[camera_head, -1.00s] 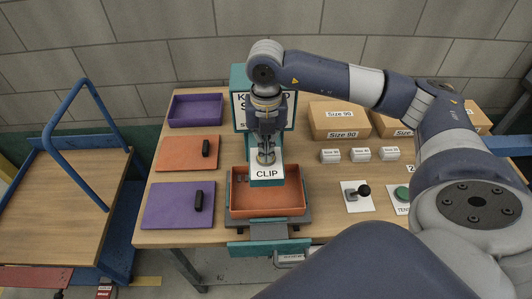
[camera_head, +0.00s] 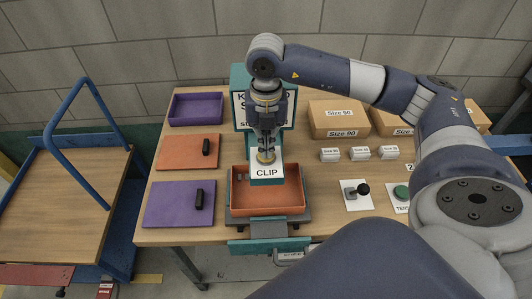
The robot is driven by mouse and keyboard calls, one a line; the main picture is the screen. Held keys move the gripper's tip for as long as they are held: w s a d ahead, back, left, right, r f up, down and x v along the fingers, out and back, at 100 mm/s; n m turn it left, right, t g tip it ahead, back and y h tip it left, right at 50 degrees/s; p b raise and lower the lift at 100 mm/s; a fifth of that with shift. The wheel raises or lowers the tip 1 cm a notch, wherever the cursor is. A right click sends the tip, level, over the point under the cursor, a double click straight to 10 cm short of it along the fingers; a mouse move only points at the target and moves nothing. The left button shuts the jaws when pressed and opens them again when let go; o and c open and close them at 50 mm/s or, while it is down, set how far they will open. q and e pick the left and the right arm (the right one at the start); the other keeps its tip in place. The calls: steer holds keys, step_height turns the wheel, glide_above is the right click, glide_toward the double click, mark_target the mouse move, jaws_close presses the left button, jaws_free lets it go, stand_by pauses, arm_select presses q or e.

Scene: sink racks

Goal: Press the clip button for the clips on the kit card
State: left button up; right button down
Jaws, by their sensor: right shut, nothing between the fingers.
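The kit card (camera_head: 238,107) is a white printed sign on a teal board at the back of the table, largely covered by my right arm. In front of it is a white label reading CLIP (camera_head: 267,174) on a teal block. A round brass-coloured clip button (camera_head: 266,157) shows just behind the label. My right gripper (camera_head: 266,147) points down over the button, fingers shut and empty. Whether the tips touch the button is hard to tell. My left gripper is not in view.
An orange tray (camera_head: 267,211) sits below the label. Purple and orange mats with dark handles lie left. Size boxes (camera_head: 338,120), small white blocks, a black-knobbed lever (camera_head: 362,190) and a green button (camera_head: 401,192) are right. A blue-railed cart stands left.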

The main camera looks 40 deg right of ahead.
steer(key=shift+f+b, duration=0.8)
steer(key=shift+f, duration=0.15)
steer(key=shift+r+p, duration=0.65)
steer(key=shift+r, duration=0.4)
steer(key=shift+f, duration=0.2)
steer(key=shift+f+b, duration=0.35)
steer(key=shift+b, duration=0.15)
steer(key=shift+f+b, duration=0.5)
steer(key=shift+r+p, duration=0.65)
steer(key=shift+r, duration=0.4)
